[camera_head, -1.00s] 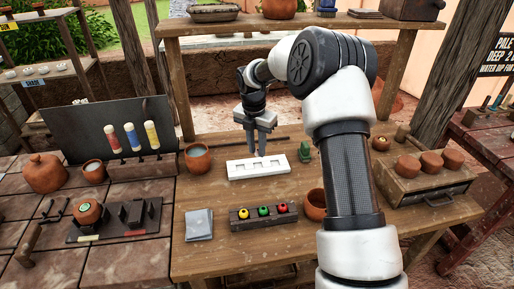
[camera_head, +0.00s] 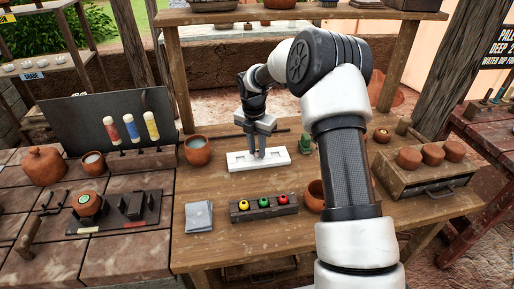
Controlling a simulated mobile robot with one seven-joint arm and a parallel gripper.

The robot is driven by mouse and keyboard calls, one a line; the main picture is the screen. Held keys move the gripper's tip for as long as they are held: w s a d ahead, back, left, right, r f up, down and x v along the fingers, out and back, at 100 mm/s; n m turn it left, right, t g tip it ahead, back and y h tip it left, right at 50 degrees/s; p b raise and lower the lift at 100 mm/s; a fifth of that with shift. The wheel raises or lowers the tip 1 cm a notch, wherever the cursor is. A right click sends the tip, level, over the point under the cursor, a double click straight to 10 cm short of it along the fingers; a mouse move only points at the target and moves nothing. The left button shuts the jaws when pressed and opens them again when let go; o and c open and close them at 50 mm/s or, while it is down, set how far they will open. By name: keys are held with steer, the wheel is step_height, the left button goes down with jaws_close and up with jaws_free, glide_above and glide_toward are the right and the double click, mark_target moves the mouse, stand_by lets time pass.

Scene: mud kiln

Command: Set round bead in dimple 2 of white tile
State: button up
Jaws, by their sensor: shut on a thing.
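The white tile (camera_head: 236,165) lies flat on the wooden table, with a row of dimples along its top. My gripper (camera_head: 257,154) points straight down over the middle of the tile, its fingertips at or just above the dimples. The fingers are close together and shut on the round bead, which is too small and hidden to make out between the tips. The fingers also cover part of the dimple row, so I cannot tell which dimple lies under them.
A dark wooden block (camera_head: 240,214) with yellow, green and red pieces stands in front of the tile. A clay cup (camera_head: 198,152) is left of it, a green object (camera_head: 306,143) right. A grey stack (camera_head: 199,217) lies front left. A clay bowl (camera_head: 315,194) is partly behind my arm.

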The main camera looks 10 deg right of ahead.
stand_by(0.3)
steer(key=o, duration=1.1)
steer(key=shift+r, duration=0.15)
steer(key=s+a+r+m+t+p, duration=0.15)
steer(key=s+r, duration=0.25)
steer(key=r, duration=0.8)
steer(key=s+r+m+g+p, duration=0.1)
steer(key=s+r+m, duration=0.2)
steer(key=r, duration=0.9)
steer(key=s+d+r+m+t, duration=0.15)
steer(key=s+r+m, duration=0.35)
steer(key=s+m, duration=0.55)
steer(key=s+f+m+t, duration=0.2)
steer(key=s+m+t, duration=0.1)
steer(key=s+m, duration=1.3)
steer(key=s+r+n+p, duration=0.1)
steer(key=r+p, duration=0.3)
steer(key=s+r+n+p, duration=0.1)
steer(key=r+p, duration=0.3)
steer(key=s+r+n+p, duration=0.1)
steer(key=r+p, duration=0.3)
steer(key=shift+d+y, duration=0.25)
steer(key=shift+y, duration=0.05)
